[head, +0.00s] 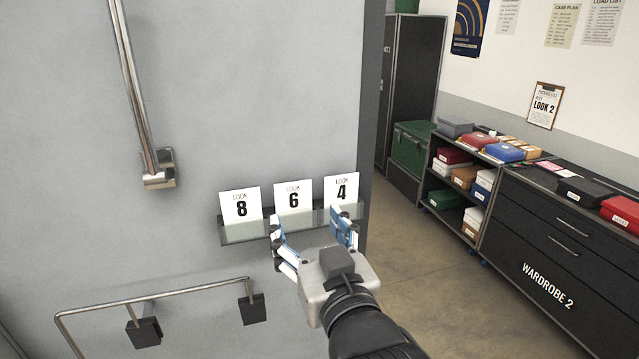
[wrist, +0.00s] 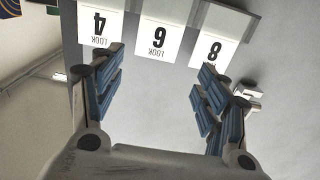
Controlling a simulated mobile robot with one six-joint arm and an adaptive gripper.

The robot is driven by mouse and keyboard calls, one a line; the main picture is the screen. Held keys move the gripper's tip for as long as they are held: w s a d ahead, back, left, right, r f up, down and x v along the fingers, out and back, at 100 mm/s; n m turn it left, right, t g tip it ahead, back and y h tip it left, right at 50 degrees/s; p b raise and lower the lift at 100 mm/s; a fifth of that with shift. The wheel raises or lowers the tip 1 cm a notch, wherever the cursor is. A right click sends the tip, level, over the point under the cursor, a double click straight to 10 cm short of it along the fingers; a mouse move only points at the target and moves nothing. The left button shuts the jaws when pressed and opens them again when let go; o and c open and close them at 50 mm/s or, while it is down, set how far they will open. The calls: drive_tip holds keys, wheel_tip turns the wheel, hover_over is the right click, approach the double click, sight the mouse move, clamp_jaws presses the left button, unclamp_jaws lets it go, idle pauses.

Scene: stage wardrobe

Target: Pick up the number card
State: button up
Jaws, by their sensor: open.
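Three white number cards stand side by side in a dark wall holder (head: 240,233). The card reading LOOK 8 (head: 240,204) is on the left, LOOK 6 (head: 294,197) in the middle and LOOK 4 (head: 342,188) on the right. My gripper (head: 313,222) is open and empty just in front of the holder, near the 6 and 4 cards. The wrist view shows the cards upside down: 4 (wrist: 100,24) left, 6 (wrist: 157,38) in the middle, 8 (wrist: 213,48) right. There, the 6 card lies between and beyond the open fingers (wrist: 155,88). No finger clearly touches a card.
A metal rail (head: 150,298) on dark brackets juts out at the lower left, and a vertical bar (head: 137,90) is above it. The wall panel ends just right of the holder. Beyond are floor, shelves of boxes (head: 460,170) and a black drawer unit (head: 560,240).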

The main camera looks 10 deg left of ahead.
sight(293, 195)
drive_tip(key=shift+d+f+p+x, duration=0.1)
drive_tip(key=shift+d+p+x, duration=0.05)
drive_tip(key=shift+p+x, duration=2.3)
drive_tip(key=shift+d+f+p+x, duration=0.1)
drive_tip(key=shift+f+p+x, duration=0.05)
drive_tip(key=shift+p+x, duration=2.25)
drive_tip(key=shift+w+a+b, duration=0.1)
drive_tip(key=shift+w+b, duration=0.25)
drive_tip(key=shift+c, duration=0.5)
drive_tip(key=c, duration=0.4)
